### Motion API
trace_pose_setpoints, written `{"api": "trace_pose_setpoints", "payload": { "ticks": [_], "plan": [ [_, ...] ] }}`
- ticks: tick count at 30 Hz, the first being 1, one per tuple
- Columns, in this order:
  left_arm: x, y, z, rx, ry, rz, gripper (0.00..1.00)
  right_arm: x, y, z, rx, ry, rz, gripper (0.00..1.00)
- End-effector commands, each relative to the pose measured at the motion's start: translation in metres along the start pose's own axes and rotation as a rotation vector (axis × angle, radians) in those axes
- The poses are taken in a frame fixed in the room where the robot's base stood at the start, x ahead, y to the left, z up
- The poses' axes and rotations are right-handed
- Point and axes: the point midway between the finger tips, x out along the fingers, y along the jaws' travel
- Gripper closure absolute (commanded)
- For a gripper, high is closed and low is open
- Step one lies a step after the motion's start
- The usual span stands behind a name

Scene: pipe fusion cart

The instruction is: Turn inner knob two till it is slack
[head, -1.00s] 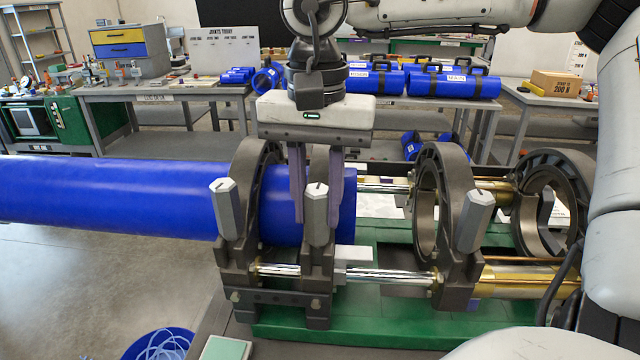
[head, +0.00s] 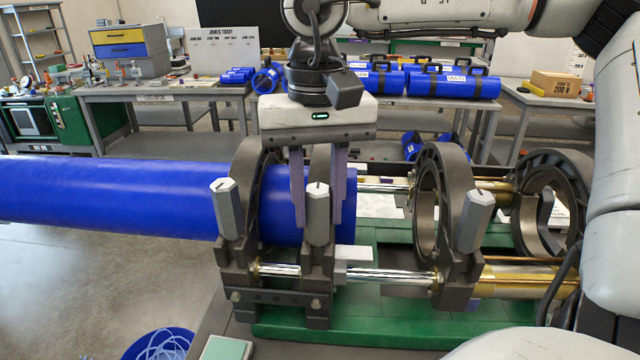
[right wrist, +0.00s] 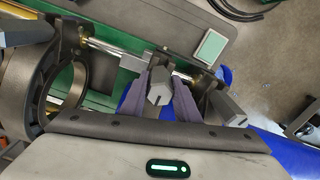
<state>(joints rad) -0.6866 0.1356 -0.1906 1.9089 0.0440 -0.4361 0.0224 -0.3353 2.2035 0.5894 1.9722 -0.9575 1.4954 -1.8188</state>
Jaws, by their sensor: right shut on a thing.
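The grey faceted knob (head: 317,208) of the second clamp from the left, inner knob two, stands upright on the front of its dark ring clamp. A mark shows on its top. My right gripper (head: 317,222) reaches down from above, its purple-grey fingers on either side of this knob and shut on it. In the right wrist view the knob (right wrist: 158,91) sits between the two fingers. The blue pipe (head: 120,197) runs from the left through the first two clamps and ends just right of the second. My left gripper is not in view.
A similar knob (head: 227,207) stands close left on the outer clamp, and another (head: 475,221) on the third clamp to the right. Chrome rods (head: 390,276) join the clamps above the green bed (head: 390,318). A fourth open ring (head: 548,200) stands at the right.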

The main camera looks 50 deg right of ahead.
Motion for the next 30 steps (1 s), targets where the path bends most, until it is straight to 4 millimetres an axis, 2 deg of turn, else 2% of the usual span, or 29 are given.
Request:
{"api": "trace_pose_setpoints", "payload": {
  "ticks": [26, 30],
  "plan": [
    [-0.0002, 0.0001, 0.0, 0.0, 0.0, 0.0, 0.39, -0.0025, -0.0034, -0.002, -0.169, 0.01, -0.014, 0.93],
    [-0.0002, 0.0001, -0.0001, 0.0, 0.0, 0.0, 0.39, -0.0023, -0.0034, -0.002, -0.241, 0.01, -0.014, 0.93]
  ]
}}
